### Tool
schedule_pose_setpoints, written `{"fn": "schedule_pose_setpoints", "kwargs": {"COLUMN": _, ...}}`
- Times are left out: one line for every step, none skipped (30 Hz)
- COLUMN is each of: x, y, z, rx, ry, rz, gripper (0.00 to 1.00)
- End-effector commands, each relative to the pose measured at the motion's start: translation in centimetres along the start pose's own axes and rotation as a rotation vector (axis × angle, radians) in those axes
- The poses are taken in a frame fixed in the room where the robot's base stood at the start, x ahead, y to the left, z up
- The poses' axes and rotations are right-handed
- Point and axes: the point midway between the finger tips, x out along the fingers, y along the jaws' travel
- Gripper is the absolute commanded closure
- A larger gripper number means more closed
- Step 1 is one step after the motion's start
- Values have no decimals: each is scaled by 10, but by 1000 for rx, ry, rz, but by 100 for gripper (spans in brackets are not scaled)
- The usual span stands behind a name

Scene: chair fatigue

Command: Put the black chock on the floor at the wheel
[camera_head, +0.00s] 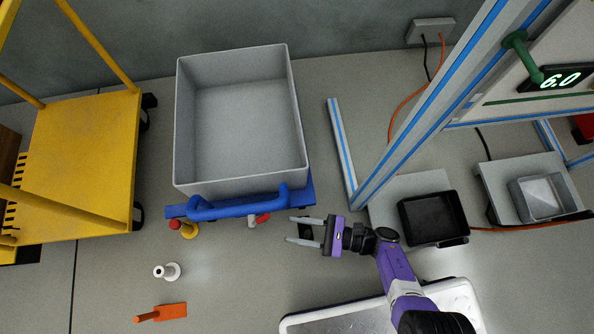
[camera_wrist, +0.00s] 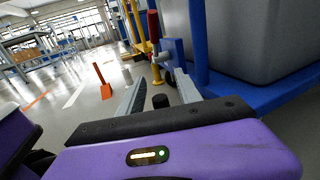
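A small black piece, which looks like the black chock (camera_head: 305,229), sits between the fingers of my gripper (camera_head: 304,230). In the wrist view its dark, rounded top (camera_wrist: 160,101) shows between my fingers, with a gap on either side. My gripper is open. Whether the piece rests on the floor is hard to tell. The blue cart (camera_head: 310,191) stands just beyond my fingertips, at upper left. A dark wheel (camera_wrist: 168,76) shows low at the cart's corner in the wrist view; in the head view the cart hides its wheels.
A grey bin (camera_head: 240,120) sits on the cart. A white knobbed piece (camera_head: 167,271) and an orange wedge (camera_head: 173,311) lie on the floor. A black tray (camera_head: 434,218) lies right.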

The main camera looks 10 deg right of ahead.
Motion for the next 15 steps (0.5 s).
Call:
{"fn": "schedule_pose_setpoints", "kwargs": {"x": 0, "y": 0, "z": 0, "rx": 0, "ry": 0, "rz": 0, "gripper": 60}}
{"fn": "schedule_pose_setpoints", "kwargs": {"x": 0, "y": 0, "z": 0, "rx": 0, "ry": 0, "rz": 0, "gripper": 60}}
{"fn": "schedule_pose_setpoints", "kwargs": {"x": 0, "y": 0, "z": 0, "rx": 0, "ry": 0, "rz": 0, "gripper": 60}}
{"fn": "schedule_pose_setpoints", "kwargs": {"x": 0, "y": 0, "z": 0, "rx": 0, "ry": 0, "rz": 0, "gripper": 60}}
{"fn": "schedule_pose_setpoints", "kwargs": {"x": 0, "y": 0, "z": 0, "rx": 0, "ry": 0, "rz": 0, "gripper": 60}}
{"fn": "schedule_pose_setpoints", "kwargs": {"x": 0, "y": 0, "z": 0, "rx": 0, "ry": 0, "rz": 0, "gripper": 60}}
{"fn": "schedule_pose_setpoints", "kwargs": {"x": 0, "y": 0, "z": 0, "rx": 0, "ry": 0, "rz": 0, "gripper": 60}}
{"fn": "schedule_pose_setpoints", "kwargs": {"x": 0, "y": 0, "z": 0, "rx": 0, "ry": 0, "rz": 0, "gripper": 60}}
{"fn": "schedule_pose_setpoints", "kwargs": {"x": 0, "y": 0, "z": 0, "rx": 0, "ry": 0, "rz": 0, "gripper": 60}}
{"fn": "schedule_pose_setpoints", "kwargs": {"x": 0, "y": 0, "z": 0, "rx": 0, "ry": 0, "rz": 0, "gripper": 60}}
{"fn": "schedule_pose_setpoints", "kwargs": {"x": 0, "y": 0, "z": 0, "rx": 0, "ry": 0, "rz": 0, "gripper": 60}}
{"fn": "schedule_pose_setpoints", "kwargs": {"x": 0, "y": 0, "z": 0, "rx": 0, "ry": 0, "rz": 0, "gripper": 60}}
{"fn": "schedule_pose_setpoints", "kwargs": {"x": 0, "y": 0, "z": 0, "rx": -1, "ry": 0, "rz": 0, "gripper": 60}}
{"fn": "schedule_pose_setpoints", "kwargs": {"x": 0, "y": 0, "z": 0, "rx": -1, "ry": 0, "rz": 0, "gripper": 60}}
{"fn": "schedule_pose_setpoints", "kwargs": {"x": 0, "y": 0, "z": 0, "rx": -1, "ry": 0, "rz": 0, "gripper": 60}}
